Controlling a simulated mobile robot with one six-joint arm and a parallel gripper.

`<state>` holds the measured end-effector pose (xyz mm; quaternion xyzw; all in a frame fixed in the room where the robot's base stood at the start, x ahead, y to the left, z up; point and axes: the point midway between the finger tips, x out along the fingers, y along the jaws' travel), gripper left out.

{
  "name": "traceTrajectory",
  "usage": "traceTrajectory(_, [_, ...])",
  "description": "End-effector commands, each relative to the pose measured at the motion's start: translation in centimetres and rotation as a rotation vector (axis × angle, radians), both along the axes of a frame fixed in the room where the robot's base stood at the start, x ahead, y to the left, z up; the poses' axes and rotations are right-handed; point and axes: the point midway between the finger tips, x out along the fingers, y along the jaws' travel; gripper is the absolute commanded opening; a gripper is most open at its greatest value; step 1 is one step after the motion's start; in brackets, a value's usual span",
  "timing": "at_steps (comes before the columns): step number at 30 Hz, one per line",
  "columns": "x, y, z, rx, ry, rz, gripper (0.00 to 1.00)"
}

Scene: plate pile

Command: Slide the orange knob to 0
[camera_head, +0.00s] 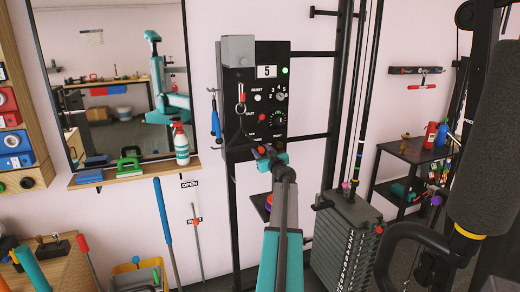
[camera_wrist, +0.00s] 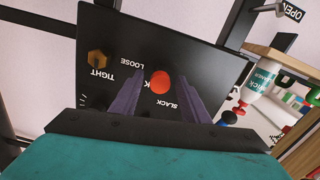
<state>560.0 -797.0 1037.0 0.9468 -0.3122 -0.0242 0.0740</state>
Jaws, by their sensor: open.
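A round orange-red knob (camera_wrist: 159,82) shows on a dark panel (camera_wrist: 200,62) in the wrist view, near upside-down lettering that reads LOOSE, TIGHT and SLACK. The two dark purple fingers of my gripper (camera_wrist: 158,92) are open, one on each side of this knob in the picture. I cannot tell whether they touch it. An amber faceted knob (camera_wrist: 97,60) sits on the panel to the left, beside TIGHT. In the head view my gripper (camera_head: 265,152) is at the lower part of the black wall panel (camera_head: 242,92), hiding part of it. No 0 mark is readable.
The panel has a display (camera_head: 266,71) reading 5, a dial (camera_head: 280,96) and a hanging clip (camera_head: 241,95). A shelf (camera_head: 130,174) with a spray bottle (camera_head: 181,145) is left of it. A weight stack (camera_head: 343,245) stands to the right of my arm.

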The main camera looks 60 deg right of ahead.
Motion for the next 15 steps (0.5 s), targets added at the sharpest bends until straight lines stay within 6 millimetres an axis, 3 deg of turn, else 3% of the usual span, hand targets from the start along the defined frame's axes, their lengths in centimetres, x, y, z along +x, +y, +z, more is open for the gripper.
traceTrajectory(6, [1.3,-0.9,0.0,0.001,0.001,0.001,0.42])
traceTrajectory(15, [1.5,-1.1,-0.1,0.001,0.001,0.0,0.42])
